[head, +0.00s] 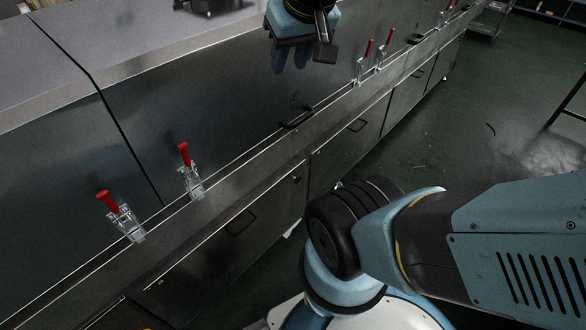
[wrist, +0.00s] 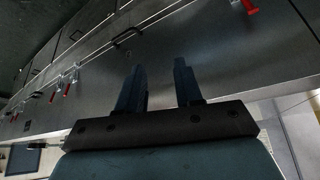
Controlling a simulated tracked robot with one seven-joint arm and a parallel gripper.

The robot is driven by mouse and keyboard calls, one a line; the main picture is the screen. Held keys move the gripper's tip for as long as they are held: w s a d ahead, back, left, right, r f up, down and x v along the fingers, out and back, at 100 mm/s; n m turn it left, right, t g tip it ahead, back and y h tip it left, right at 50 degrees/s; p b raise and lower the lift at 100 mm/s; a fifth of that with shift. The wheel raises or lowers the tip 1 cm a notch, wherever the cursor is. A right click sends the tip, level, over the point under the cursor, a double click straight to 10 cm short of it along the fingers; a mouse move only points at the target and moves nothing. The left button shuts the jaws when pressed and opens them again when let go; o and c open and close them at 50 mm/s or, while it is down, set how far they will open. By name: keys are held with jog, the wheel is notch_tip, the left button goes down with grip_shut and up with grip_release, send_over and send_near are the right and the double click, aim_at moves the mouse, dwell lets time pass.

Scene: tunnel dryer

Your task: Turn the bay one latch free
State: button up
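Several latches with red handles and metal brackets sit along the ledge of the long steel dryer. In the head view, two are at the lower left, a left one (head: 125,223) and a right one (head: 191,180). Two more, a left one (head: 359,69) and a right one (head: 380,58), are at the upper right. Their red handles stand up. No label shows which is bay one. My gripper (head: 291,62) is at the top centre, over the dryer panel and apart from every latch. In the wrist view its two fingers (wrist: 160,85) are spread with nothing between them.
The dryer's upper panel (head: 225,115) carries a dark pull handle (head: 295,120) between the latch pairs. Lower doors (head: 340,150) have their own handles. Open green floor (head: 450,125) lies to the right, with a dark table leg at the right edge.

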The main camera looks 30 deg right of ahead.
jog(key=w+d+f+m+h, duration=0.2)
jog(key=w+d+f, duration=0.1)
jog(key=w+d, duration=0.7)
jog(key=w+d+f+m+h, duration=0.2)
jog(key=w+d+f, duration=0.1)
jog(key=w+d, duration=0.75)
jog(key=w+d+f+m, duration=0.1)
jog(key=w+d+f, duration=0.4)
jog(key=d+f, duration=0.45)
jog(key=w+d+f, duration=0.6)
jog(key=d+f, duration=0.3)
jog(key=f, duration=0.2)
notch_tip(320, 180, down, 24)
jog(key=s+d+t+y, duration=0.2)
jog(key=t+y, duration=0.1)
jog(key=y, duration=0.3)
jog(key=s+a+f+m+t+y, duration=0.45)
jog(key=s+a+f+y, duration=0.55)
jog(key=s+a+f, duration=0.6)
jog(key=w+d+f+x, duration=0.1)
jog(key=x, duration=1.2)
jog(key=shift+w+d, duration=0.25)
jog(key=shift+w, duration=0.2)
